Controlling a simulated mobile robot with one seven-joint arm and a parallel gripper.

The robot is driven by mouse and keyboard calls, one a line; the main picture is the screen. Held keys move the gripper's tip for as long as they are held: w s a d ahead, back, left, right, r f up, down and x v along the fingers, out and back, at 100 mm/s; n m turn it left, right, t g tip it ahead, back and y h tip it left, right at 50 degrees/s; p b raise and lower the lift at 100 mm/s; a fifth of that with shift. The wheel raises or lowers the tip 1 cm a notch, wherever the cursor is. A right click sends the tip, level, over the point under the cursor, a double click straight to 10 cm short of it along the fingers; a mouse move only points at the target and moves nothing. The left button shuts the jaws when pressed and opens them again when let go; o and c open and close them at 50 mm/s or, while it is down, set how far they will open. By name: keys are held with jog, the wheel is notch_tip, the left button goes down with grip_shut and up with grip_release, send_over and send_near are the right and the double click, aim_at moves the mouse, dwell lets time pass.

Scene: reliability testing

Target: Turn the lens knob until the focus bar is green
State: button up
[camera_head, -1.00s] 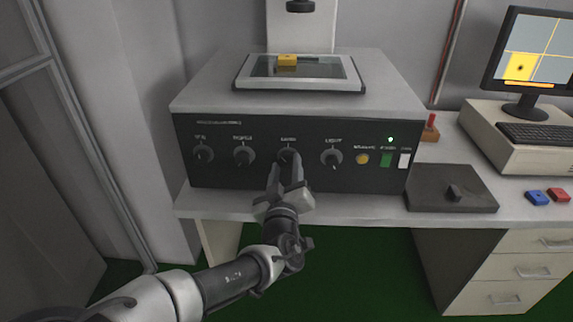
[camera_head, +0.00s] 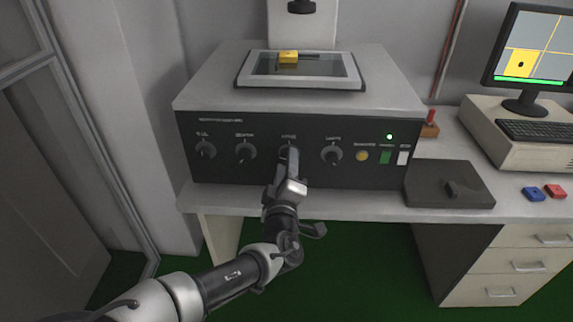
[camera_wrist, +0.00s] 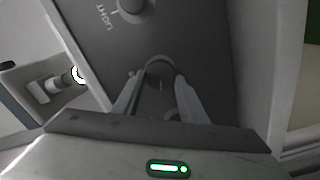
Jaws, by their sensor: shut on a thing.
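The lens knob is the third knob from the left on the machine's dark front panel (camera_head: 225,170). My gripper (camera_head: 288,153) is at this knob and mostly covers it in the head view. In the wrist view the two fingers of my gripper (camera_wrist: 160,95) are closed around the round lens knob (camera_wrist: 160,66), one on each side. The monitor (camera_head: 530,50) at the right shows a yellow block with a dark spot. The focus bar (camera_head: 528,81) along the bottom of its screen is green.
A light knob (camera_head: 331,154) is just right of my gripper, with two more knobs to the left. A yellow block (camera_head: 288,57) lies on the machine's top stage.

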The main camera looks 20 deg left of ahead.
jog(key=shift+r, duration=0.1)
jog(key=o, duration=1.1)
jog(key=shift+w, duration=0.1)
jog(key=shift+c, duration=0.2)
